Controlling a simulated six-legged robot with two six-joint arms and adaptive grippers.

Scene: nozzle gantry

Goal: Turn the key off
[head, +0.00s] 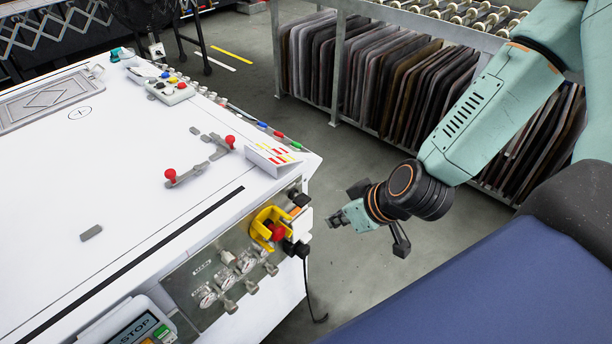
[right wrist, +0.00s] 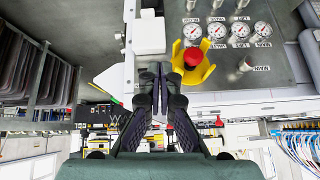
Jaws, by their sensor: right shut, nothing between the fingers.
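The control panel (head: 205,270) is a metal plate on the front side of the white table. It carries a red button (head: 277,231) in a yellow guard (head: 262,222) and a row of gauges and knobs. The right wrist view shows the red button (right wrist: 193,57) and the gauges (right wrist: 240,28) from close by. I cannot make out a key for sure in either view. My right gripper (head: 336,219) is shut and empty, to the right of the panel and apart from it. In the right wrist view, its fingertips (right wrist: 156,72) are together, left of the yellow guard. My left gripper is not in view.
Red-knobbed levers (head: 170,175) and a small white box with buttons (head: 170,90) are on the white tabletop (head: 120,140). A screen marked STOP (head: 138,328) is at the lower left. A rack of upright boards (head: 400,75) stands behind. Grey floor is clear around my right gripper.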

